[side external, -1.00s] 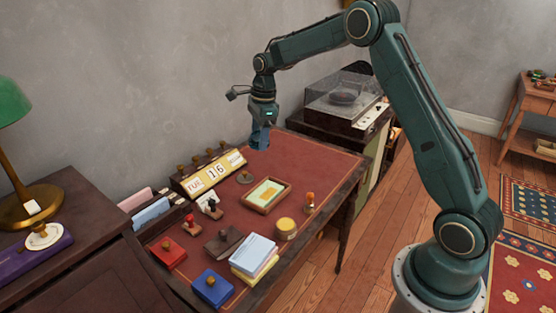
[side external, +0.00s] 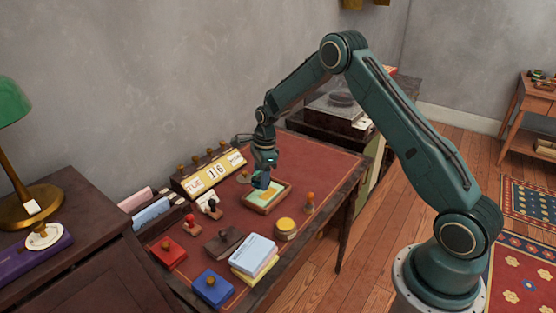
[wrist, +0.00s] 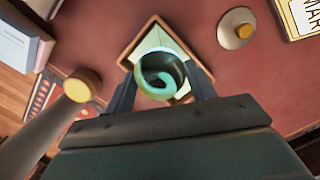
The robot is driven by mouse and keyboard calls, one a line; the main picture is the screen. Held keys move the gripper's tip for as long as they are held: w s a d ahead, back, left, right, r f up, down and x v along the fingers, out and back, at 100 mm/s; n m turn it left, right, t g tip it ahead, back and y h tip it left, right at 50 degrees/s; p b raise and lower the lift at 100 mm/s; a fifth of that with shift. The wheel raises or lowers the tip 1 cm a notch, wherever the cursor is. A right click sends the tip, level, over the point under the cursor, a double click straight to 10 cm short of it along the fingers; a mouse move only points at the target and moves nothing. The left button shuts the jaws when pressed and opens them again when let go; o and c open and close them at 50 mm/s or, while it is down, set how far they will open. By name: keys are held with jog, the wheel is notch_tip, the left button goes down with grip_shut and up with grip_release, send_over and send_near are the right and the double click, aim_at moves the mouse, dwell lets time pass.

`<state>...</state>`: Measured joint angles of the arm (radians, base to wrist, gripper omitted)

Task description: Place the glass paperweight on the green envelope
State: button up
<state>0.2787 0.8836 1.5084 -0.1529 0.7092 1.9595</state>
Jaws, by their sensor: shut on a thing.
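My gripper (side external: 261,182) is shut on the glass paperweight (wrist: 161,76), a clear round piece with a teal swirl, seen between the two fingers in the wrist view. In the side view the fingers mostly hide it. The green envelope (side external: 266,195) lies in a shallow wooden tray (side external: 267,211) on the red desk top. The gripper is over the far left part of the tray. In the wrist view the paperweight covers part of the pale green envelope (wrist: 153,41). I cannot tell whether the paperweight touches the envelope.
A perpetual calendar (side external: 208,174) stands behind the tray. A round-based stamp (wrist: 236,28) sits close to the tray. The far right of the desk (side external: 320,160) is clear.

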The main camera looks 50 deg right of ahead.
jog(key=shift+f, duration=2.1)
jog(key=shift+f, duration=0.15)
jog(key=o, duration=1.2)
jog(key=r, duration=0.8)
jog(key=d+r, duration=0.1)
jog(key=r, duration=0.2)
jog(key=shift+s+d+r, duration=0.1)
jog(key=shift+s+r, duration=0.25)
jog(key=shift+r, duration=0.3)
